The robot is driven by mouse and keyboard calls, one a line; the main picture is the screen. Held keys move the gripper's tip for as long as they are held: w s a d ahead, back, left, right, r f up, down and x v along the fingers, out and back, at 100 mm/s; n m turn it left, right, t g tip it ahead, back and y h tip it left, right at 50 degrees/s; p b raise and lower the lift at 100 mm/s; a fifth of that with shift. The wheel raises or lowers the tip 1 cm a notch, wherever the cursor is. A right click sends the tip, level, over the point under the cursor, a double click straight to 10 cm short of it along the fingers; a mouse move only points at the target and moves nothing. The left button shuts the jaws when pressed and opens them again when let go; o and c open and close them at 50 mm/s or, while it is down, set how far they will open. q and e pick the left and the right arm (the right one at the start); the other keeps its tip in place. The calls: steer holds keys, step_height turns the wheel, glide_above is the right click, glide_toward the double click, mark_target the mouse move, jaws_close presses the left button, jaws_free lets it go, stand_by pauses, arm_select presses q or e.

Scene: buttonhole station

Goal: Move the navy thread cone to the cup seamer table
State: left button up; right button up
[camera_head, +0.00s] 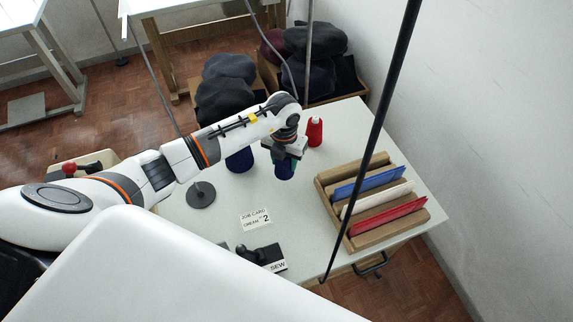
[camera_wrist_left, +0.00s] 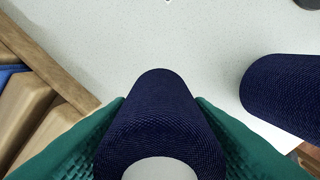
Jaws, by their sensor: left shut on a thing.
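A navy thread cone (camera_head: 285,171) is between the green fingers of my left gripper (camera_head: 287,157), over the pale table (camera_head: 330,240). In the left wrist view the fingers press on both sides of this navy cone (camera_wrist_left: 160,110), which is upright with its pale top nearest the camera. Whether its base touches the table cannot be told. A second navy cone (camera_head: 240,160) stands just left of it, and at the right in the left wrist view (camera_wrist_left: 285,95). My right gripper is not in view.
A red cone (camera_head: 315,131) stands right of the gripper. A wooden rack (camera_head: 348,243) with blue, white and red pieces fills the right side. A grey disc (camera_head: 201,194), a job card (camera_head: 255,219) and a black SEW switch (camera_head: 262,256) lie nearer. Another table (camera_head: 160,6) stands behind.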

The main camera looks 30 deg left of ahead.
mark_target(284, 167)
arm_select(q)
steer(key=shift+f, duration=1.55)
steer(key=shift+f, duration=0.2)
steer(key=o, duration=1)
steer(key=shift+o, duration=0.2)
step_height(284, 167, up, 12)
steer(key=shift+r+b, duration=0.25)
steer(key=shift+b, duration=0.3)
steer(key=shift+f, duration=0.1)
